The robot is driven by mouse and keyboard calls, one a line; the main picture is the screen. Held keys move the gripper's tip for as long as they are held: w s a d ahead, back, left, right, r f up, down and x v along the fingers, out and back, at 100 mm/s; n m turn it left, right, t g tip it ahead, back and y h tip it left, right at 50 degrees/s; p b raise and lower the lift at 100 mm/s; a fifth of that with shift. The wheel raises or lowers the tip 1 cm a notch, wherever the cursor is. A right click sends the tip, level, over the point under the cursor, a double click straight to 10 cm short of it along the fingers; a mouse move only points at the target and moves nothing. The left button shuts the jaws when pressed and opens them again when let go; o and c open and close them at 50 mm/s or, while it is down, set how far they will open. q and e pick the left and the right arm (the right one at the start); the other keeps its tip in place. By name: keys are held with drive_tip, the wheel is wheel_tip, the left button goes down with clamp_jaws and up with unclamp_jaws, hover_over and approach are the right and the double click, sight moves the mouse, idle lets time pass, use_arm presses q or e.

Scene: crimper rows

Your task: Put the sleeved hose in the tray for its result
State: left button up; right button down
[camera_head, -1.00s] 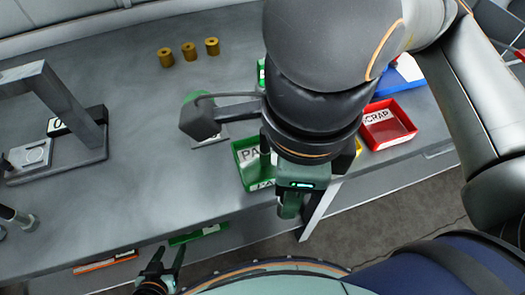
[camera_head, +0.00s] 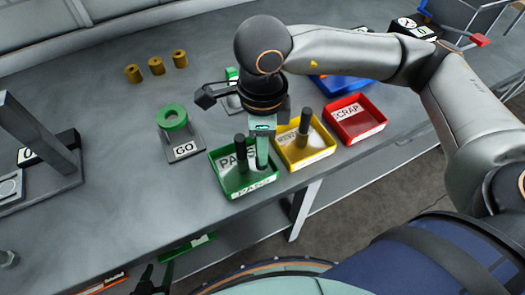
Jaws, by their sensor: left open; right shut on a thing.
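My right gripper (camera_head: 262,158) points down over the right side of the green PASS tray (camera_head: 254,190), beside the yellow tray (camera_head: 306,161). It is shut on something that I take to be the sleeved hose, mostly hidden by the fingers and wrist. I cannot tell whether it touches the tray floor. A dark upright cylinder (camera_head: 241,149) stands in the green tray, left of the gripper. A similar dark cylinder (camera_head: 305,121) stands in the yellow tray. The red SCRAP tray (camera_head: 359,120) looks empty. My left gripper (camera_head: 157,272) is open and empty at the lower edge.
A GO gauge (camera_head: 184,149) with a green ring (camera_head: 173,116) stands left of the trays. Several brass-coloured sleeves (camera_head: 156,66) stand at the back left. A grey frame fixture (camera_head: 45,150) is at far left. A blue tray (camera_head: 343,86) lies behind the red one.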

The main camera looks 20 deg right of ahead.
wheel_tip(320, 180, down, 3)
drive_tip(key=shift+r, duration=0.1)
drive_tip(key=shift+f, duration=0.25)
drive_tip(key=c, duration=0.6)
unclamp_jaws()
drive_tip(key=shift+c, duration=0.2)
drive_tip(key=shift+r, duration=0.1)
drive_tip(key=shift+r, duration=0.15)
wheel_tip(320, 180, up, 12)
